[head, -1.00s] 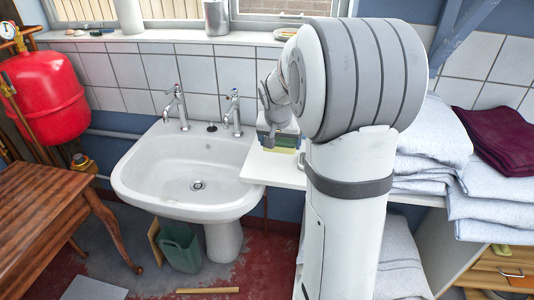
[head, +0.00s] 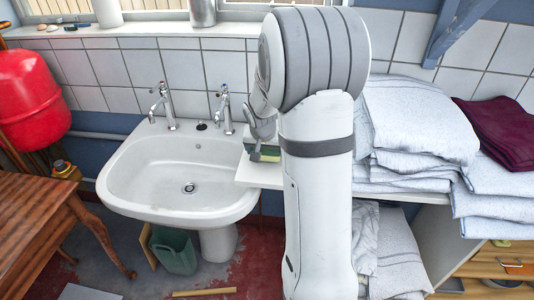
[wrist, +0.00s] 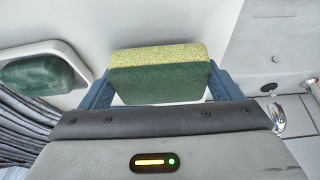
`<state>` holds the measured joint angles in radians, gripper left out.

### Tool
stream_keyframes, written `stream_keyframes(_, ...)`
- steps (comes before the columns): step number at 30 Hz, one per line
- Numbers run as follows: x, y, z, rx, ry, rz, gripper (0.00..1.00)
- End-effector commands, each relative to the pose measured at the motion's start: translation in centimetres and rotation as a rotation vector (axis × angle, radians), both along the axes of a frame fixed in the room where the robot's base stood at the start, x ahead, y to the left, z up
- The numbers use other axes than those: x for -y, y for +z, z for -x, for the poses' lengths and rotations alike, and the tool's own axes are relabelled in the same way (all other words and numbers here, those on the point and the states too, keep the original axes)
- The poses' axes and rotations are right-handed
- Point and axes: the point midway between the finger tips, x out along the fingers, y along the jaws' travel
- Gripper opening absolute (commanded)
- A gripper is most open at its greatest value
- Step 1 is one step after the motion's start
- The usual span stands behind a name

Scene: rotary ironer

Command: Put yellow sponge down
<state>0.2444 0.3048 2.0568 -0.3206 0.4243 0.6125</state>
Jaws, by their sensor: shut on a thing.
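The yellow sponge (wrist: 158,57), with a dark green face, sits between the two blue fingers of my gripper (wrist: 160,72) in the wrist view. The fingers close on its left and right ends. A pale surface lies behind it; I cannot tell whether the sponge touches it. In the head view my gripper (head: 262,134) is over the white shelf (head: 258,176) just right of the sink, partly hidden by my arm. A small green and yellowish patch shows below it, too small to make out.
The white sink (head: 140,178) with two taps stands left of the shelf. Folded pale towels (head: 415,125) and a dark red cloth (head: 498,132) are stacked to the right. In the wrist view, a dark green block (wrist: 40,78) lies in a white dish at the left.

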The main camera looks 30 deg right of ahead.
Motion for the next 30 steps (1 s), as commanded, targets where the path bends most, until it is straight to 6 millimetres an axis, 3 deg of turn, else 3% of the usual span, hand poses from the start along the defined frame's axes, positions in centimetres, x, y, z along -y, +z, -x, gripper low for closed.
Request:
stream_keyframes(3,0.0,-1.6,0.1,-0.003,0.0,-0.001,0.56)
stream_keyframes(14,0.1,-2.0,0.0,-0.001,-0.001,-0.001,0.56)
stream_keyframes(15,0.1,-1.9,0.0,-0.001,-0.001,-0.001,0.87)
stream_keyframes(18,0.1,-1.9,0.1,-0.001,-0.002,0.0,0.96)
stream_keyframes(20,0.1,-1.9,0.1,-0.001,-0.002,0.0,1.0)
stream_keyframes(30,0.1,-1.3,0.1,-0.001,-0.002,0.0,1.0)
